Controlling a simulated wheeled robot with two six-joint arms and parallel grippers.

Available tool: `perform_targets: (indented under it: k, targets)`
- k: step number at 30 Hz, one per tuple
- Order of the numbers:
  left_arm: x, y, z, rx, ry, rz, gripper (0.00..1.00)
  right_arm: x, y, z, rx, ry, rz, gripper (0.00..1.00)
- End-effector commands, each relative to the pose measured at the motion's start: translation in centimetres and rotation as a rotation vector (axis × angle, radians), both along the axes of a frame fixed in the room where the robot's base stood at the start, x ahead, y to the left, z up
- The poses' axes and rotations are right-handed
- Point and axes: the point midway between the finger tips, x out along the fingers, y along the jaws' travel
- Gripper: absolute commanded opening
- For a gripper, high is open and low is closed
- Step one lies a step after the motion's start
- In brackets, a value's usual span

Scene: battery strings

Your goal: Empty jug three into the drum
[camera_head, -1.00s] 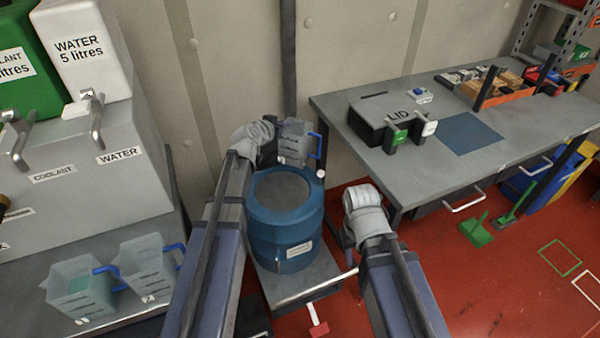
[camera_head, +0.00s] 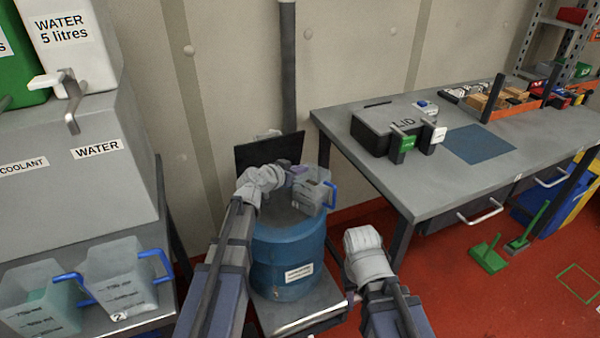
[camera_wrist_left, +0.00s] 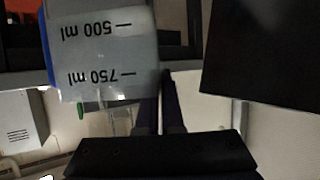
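A clear jug with a blue handle (camera_head: 312,190) is at my left gripper (camera_head: 291,174), over the right part of the blue drum (camera_head: 288,262). It looks about upright in the head view; its number is not readable. In the left wrist view the jug wall (camera_wrist_left: 105,45) shows 500 ml and 750 ml marks, with the dark fingers (camera_wrist_left: 162,105) close together at its edge. My left gripper seems shut on the jug. The drum's top (camera_head: 275,215) is partly hidden by my left arm. My right gripper (camera_head: 362,240) is low, right of the drum; its fingers are hidden.
Two jugs, one marked 2 (camera_head: 120,275), stand on the left bench below the water container (camera_head: 75,40). A dark upright panel (camera_head: 262,152) is behind the drum. The grey table (camera_head: 430,185) with the LID box (camera_head: 385,125) is to the right.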

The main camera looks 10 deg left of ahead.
Motion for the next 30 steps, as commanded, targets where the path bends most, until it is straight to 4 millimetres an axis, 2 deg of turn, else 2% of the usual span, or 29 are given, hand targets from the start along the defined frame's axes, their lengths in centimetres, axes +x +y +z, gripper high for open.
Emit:
perform_targets:
  k: [5, 23, 24, 30]
  targets:
    - [0.4, 0.5, -0.6, -0.033, 0.015, 0.003, 0.0, 0.0, 0.0, -0.7, 0.0, 0.0, 0.0, 0.38]
    - [2.1, 4.1, -4.5, -0.302, 0.143, 0.004, 0.0, 0.0, 0.0, -5.0, 0.0, 0.0, 0.0, 0.38]
    - [1.9, 3.8, -4.0, -0.299, 0.141, 0.002, 0.0, 0.0, 0.0, -4.5, 0.0, 0.0, 0.0, 0.38]
    - [1.9, 3.9, -4.1, -0.313, 0.148, 0.002, 0.0, 0.0, 0.0, -4.7, 0.0, 0.0, 0.0, 0.38]
